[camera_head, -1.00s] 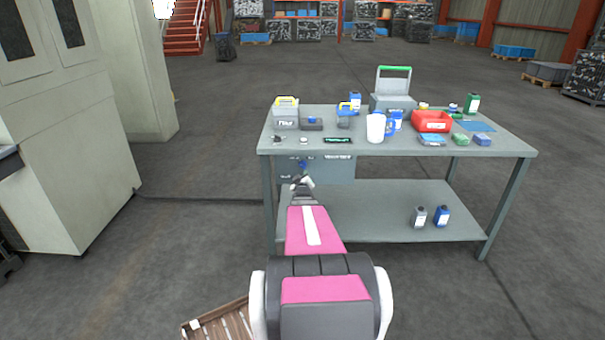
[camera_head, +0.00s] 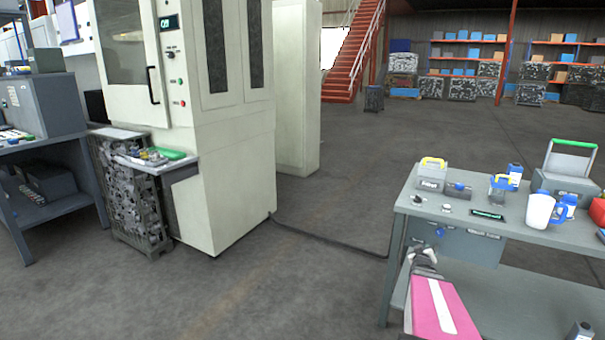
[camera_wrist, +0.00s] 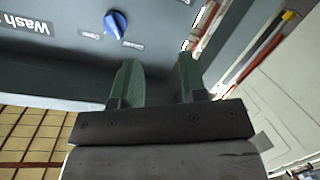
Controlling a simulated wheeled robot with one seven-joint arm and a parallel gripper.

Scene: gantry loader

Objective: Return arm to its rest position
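My gripper (camera_wrist: 158,80) shows in the wrist view with its two green-grey fingers apart and nothing between them. In the head view my gripper (camera_head: 424,254) is at the front left of the workbench (camera_head: 400,208), just below the tabletop edge. A blue knob (camera_wrist: 116,24) on a grey panel marked "Wash" lies ahead of the fingers, apart from them. The knob also shows in the head view (camera_head: 440,232), just above the gripper. My pink and white arm comes up from the bottom right of the head view.
A tall cream machine (camera_head: 225,160) stands left of the bench, with a small tray shelf (camera_head: 150,163) on its side. A dark cable (camera_head: 330,240) crosses the floor between machine and bench. A white jug (camera_head: 540,210) and several small boxes stand on the bench. Open floor lies between.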

